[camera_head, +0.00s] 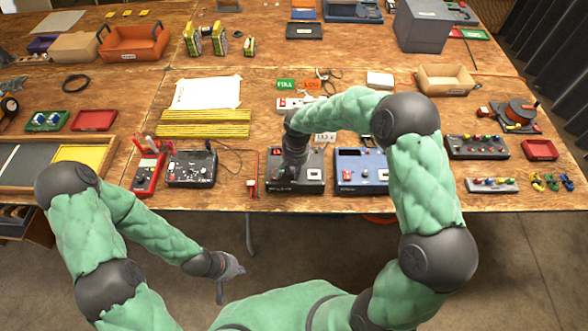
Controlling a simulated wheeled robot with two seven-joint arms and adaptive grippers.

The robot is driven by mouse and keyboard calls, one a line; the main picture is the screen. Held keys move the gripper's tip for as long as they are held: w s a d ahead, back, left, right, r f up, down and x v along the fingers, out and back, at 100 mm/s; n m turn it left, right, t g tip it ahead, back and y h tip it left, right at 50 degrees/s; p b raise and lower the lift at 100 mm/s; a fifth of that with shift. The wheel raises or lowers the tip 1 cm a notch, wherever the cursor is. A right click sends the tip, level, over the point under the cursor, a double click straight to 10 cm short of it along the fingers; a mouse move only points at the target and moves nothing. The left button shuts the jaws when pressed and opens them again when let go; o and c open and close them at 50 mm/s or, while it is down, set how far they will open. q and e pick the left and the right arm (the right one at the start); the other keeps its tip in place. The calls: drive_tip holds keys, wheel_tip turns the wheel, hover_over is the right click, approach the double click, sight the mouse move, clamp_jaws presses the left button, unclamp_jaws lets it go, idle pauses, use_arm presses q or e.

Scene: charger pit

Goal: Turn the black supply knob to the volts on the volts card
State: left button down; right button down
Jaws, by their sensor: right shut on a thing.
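My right gripper (289,172) points down onto the top of this box. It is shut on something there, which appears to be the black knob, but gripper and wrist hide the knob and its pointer. A small white card (325,137) with printed figures stands just behind the box, partly under my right forearm. It looks like the volts card, but its figures are too small to read surely. My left gripper (228,287) hangs in front of the table, away from everything.
A blue box (350,166) stands right of the supply, partly behind my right arm. A black meter (191,168) and a red multimeter (147,172) stand to the left. A red-and-black lead lies between the meter and the supply.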

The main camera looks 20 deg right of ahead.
drive_tip(key=c, duration=1.1)
unclamp_jaws()
wheel_tip(320, 180, up, 12)
drive_tip(key=shift+d, duration=0.3)
